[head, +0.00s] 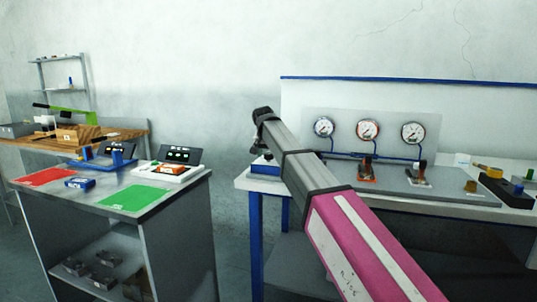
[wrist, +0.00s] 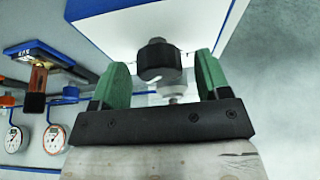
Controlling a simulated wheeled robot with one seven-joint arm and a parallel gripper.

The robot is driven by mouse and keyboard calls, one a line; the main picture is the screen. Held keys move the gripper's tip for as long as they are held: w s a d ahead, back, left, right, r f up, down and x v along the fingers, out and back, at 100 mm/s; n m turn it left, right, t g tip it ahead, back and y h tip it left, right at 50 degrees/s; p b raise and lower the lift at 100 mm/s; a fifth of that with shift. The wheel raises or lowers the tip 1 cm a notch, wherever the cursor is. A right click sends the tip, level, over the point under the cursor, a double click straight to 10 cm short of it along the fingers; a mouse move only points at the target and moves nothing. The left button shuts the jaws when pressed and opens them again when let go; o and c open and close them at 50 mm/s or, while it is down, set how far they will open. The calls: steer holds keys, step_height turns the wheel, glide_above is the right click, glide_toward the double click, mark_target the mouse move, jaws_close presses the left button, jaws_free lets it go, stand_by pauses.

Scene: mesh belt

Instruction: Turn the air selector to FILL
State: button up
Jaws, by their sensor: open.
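The air selector appears to be the dark round knob (wrist: 159,62) with a pale mark on its edge, in the wrist view. It stands out from a white panel. My gripper (wrist: 163,72) has its two green fingers apart, one on each side of the knob. Visible gaps separate the knob from both fingers. No FILL label can be read, so I cannot tell which position the knob is in. In the head view my arm reaches to the left end of the bench, and its end hides the knob and the fingers.
A pale round fitting (wrist: 173,92) sits close to the knob, between the fingers. A separate table with a red mat (head: 44,177) and a green mat (head: 134,198) is at left.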

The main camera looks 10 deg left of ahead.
steer(key=c, duration=0.9)
steer(key=shift+c, duration=0.2)
steer(key=shift+n, duration=0.3)
steer(key=n+y, duration=0.2)
steer(key=n, duration=0.2)
steer(key=shift+d, duration=0.1)
steer(key=n+g+y, duration=0.1)
steer(key=n, duration=0.3)
steer(key=shift+w+n, duration=0.1)
steer(key=shift+n, duration=0.3)
steer(key=n, duration=0.2)
steer(key=n+g+y, duration=0.1)
steer(key=n, duration=0.1)
steer(key=shift+n+g+y, duration=0.3)
steer(key=shift+n+g, duration=0.8)
steer(key=shift+n, duration=1.4)
